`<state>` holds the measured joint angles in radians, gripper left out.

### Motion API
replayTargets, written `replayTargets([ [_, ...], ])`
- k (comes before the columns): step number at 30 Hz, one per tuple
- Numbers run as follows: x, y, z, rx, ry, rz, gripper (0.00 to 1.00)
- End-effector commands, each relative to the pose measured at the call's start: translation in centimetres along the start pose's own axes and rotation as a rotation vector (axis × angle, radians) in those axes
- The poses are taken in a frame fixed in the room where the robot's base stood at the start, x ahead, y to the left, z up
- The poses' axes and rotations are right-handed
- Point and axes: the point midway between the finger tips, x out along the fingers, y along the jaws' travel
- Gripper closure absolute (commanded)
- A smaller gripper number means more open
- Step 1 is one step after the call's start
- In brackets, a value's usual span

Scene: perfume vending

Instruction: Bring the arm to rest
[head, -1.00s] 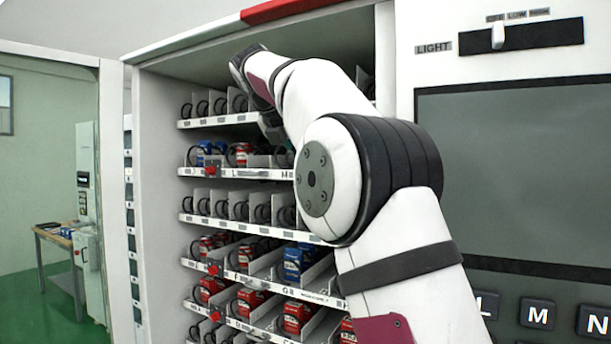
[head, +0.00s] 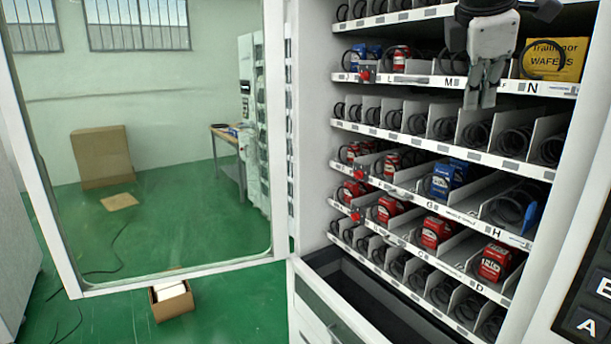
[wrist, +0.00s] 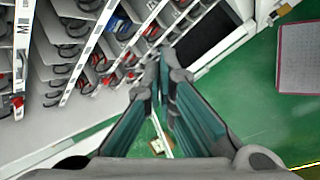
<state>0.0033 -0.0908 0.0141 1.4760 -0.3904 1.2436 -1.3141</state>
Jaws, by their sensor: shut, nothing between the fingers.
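My gripper (head: 483,82) hangs at the upper right of the head view, pointing down in front of the vending machine's upper shelves. Its fingers are closed together with nothing between them. In the wrist view the gripper (wrist: 163,75) also shows shut and empty, with the shelves on the left and green floor beyond. The rest of my arm is mostly out of the head view, above its top edge.
The glass door (head: 277,130) stands open at left. A cardboard box (head: 171,300) lies on the floor. Green floor is open beyond.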

Motion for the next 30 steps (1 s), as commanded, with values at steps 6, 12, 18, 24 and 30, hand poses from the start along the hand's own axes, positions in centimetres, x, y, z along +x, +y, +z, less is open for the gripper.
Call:
replayTargets([
  [6,0.0,-10.4,-1.9,0.455,0.12,-0.063,1.0],
  [12,1.3,-20.4,-3.9,0.893,0.196,-0.166,1.0],
  [18,3.1,-28.6,-5.7,1.256,0.226,-0.275,1.0],
  [24,4.1,-32.1,-6.4,1.419,0.227,-0.327,1.0],
  [30,4.2,-32.3,-6.5,1.433,0.225,-0.333,1.0],
])
